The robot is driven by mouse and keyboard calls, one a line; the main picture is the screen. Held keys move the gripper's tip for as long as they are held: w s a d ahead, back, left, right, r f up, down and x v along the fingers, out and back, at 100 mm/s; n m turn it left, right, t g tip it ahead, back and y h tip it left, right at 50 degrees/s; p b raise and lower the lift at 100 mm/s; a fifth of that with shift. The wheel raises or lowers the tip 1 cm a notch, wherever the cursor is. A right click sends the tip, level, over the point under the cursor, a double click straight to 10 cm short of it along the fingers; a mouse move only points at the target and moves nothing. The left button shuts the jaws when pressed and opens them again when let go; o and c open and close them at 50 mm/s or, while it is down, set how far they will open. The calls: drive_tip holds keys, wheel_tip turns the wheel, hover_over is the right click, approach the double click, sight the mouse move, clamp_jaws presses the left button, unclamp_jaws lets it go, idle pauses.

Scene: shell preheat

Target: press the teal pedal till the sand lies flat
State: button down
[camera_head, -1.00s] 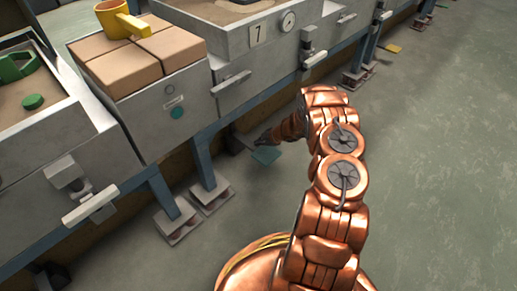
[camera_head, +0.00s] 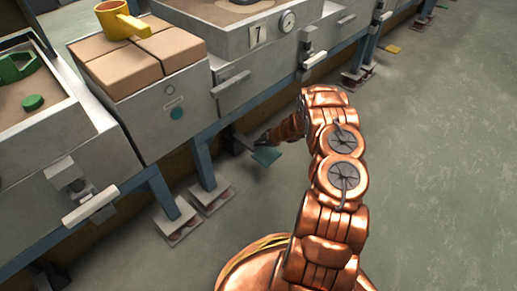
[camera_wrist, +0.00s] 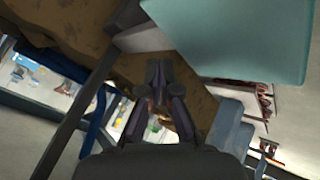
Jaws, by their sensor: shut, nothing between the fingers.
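The teal pedal (camera_head: 267,157) is low over the floor below the bench marked 7, partly hidden by my arm's end. In the wrist view the pedal (camera_wrist: 240,35) is a large pale teal plate at the upper right. My gripper (camera_wrist: 158,70) is shut and empty, its dark fingertips just left of the pedal's lower corner. Whether they touch it I cannot tell. In the head view my gripper (camera_head: 262,138) is at the pedal's back edge. Sand (camera_head: 195,10) shows in the box above, cut off by the top of the picture; its flatness is unclear.
A stack of tan blocks (camera_head: 120,70) with a yellow ladle-like cup (camera_head: 118,20) stands left of the box. Blue bench legs (camera_head: 203,165) on footed plates are left of the pedal. Grey floor (camera_head: 430,170) is clear at right.

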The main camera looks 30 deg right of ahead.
sight(262, 150)
drive_tip(key=shift+f, duration=0.15)
drive_tip(key=shift+f, duration=0.25)
drive_tip(key=shift+s+f+b, duration=0.2)
drive_tip(key=shift+f+b, duration=0.6)
drive_tip(key=shift+f, duration=1.65)
idle(3.1)
drive_tip(key=shift+r, duration=0.15)
drive_tip(key=shift+w+r+p, duration=0.2)
drive_tip(key=shift+r+p, duration=0.8)
drive_tip(key=shift+r, duration=1.7)
